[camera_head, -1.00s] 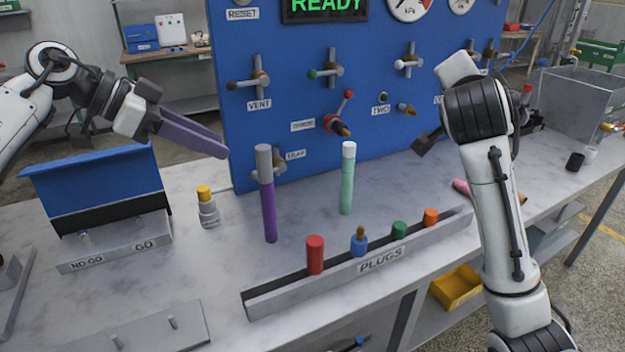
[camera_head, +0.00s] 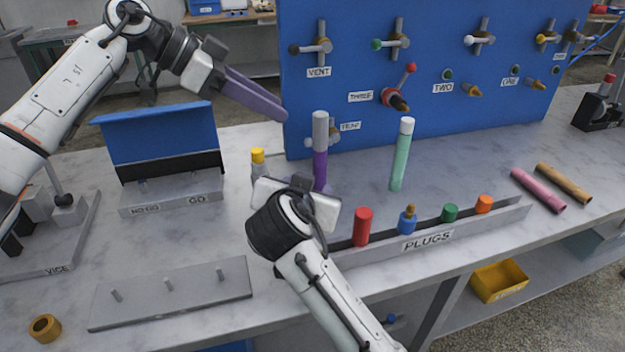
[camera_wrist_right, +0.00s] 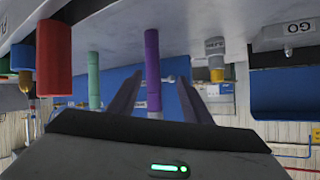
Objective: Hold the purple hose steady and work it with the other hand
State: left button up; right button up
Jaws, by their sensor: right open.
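The purple hose (camera_head: 320,170) is upright in front of the blue board, below its grey upper end, by the tap fitting. My right arm's wrist covers its lower part in the head view. In the right wrist view, which looks upside down, the hose (camera_wrist_right: 152,60) shows between the two fingers of my open right gripper (camera_wrist_right: 162,84); I see no contact. My left gripper (camera_head: 285,114) is up and left of the hose, apart from it, pointing toward the board. Its fingers overlap in view, so their gap cannot be judged.
A green hose (camera_head: 402,158) with a white top is upright to the right. The plug rack (camera_head: 470,228) with red, blue, green and orange plugs stands in front. A yellow-capped fitting (camera_head: 257,163) is left of the purple hose. Pink (camera_head: 538,190) and brown (camera_head: 563,184) tubes lie right.

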aim_at(323, 169)
jog(key=shift+w+d+r+n+t+h, duration=0.35)
jog(key=shift+w+d+n+t+h, duration=0.1)
jog(key=shift+n+h, duration=0.15)
jog(key=shift+w, duration=0.25)
jog(key=x, duration=1)
jog(key=shift+s+d, duration=0.1)
jog(key=shift+d, duration=0.05)
jog(key=shift+c, duration=0.6)
